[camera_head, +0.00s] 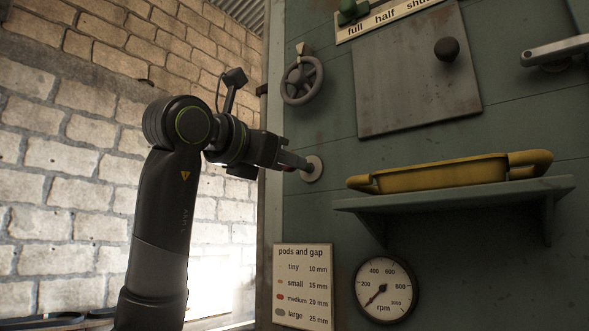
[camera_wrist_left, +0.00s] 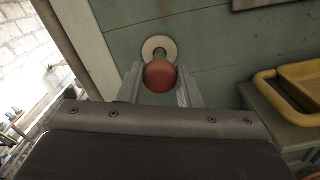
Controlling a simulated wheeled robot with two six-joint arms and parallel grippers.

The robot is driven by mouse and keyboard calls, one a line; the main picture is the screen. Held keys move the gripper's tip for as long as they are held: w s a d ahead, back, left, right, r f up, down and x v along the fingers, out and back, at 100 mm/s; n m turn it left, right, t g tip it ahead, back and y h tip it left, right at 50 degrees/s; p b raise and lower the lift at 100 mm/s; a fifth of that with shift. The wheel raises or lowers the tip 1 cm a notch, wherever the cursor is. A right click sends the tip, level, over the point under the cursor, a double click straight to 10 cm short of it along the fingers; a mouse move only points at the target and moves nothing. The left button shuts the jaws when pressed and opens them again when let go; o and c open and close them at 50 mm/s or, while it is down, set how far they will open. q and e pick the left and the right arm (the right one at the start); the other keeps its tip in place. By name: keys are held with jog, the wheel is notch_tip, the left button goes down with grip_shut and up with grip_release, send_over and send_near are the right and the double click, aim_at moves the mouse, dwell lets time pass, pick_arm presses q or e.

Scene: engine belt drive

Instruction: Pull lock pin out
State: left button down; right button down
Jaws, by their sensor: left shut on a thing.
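The lock pin shows in the left wrist view as a red, rounded knob (camera_wrist_left: 160,77) with a short greenish stem behind it. The stem meets a pale round plate (camera_wrist_left: 148,44) on the green panel. The same plate (camera_head: 316,172) shows in the head view, at the panel's left side. My left gripper (camera_head: 298,164) reaches in from the left, its fingertips close to the plate. It is shut on the knob, one finger on each side. The knob is mostly hidden by the gripper in the head view. My right gripper is not in view.
A grey handwheel (camera_head: 302,80) is mounted just above my left gripper. A yellow tray (camera_head: 440,176) sits on a green shelf (camera_head: 460,200) to the right. An rpm gauge (camera_head: 384,289) and a pods and gap chart (camera_head: 303,287) are below. A grey plate (camera_head: 415,80) with a black knob is above.

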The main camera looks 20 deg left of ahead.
pick_arm(q)
jog(key=c, duration=1.3)
grip_release()
jog(key=shift+o, duration=1.3)
jog(key=shift+s+a, duration=0.1)
jog(key=shift+s, duration=0.15)
jog(key=b+v, duration=0.5)
jog(key=v, duration=1.2)
jog(key=shift+s+b, duration=0.2)
jog(key=shift+b, duration=0.1)
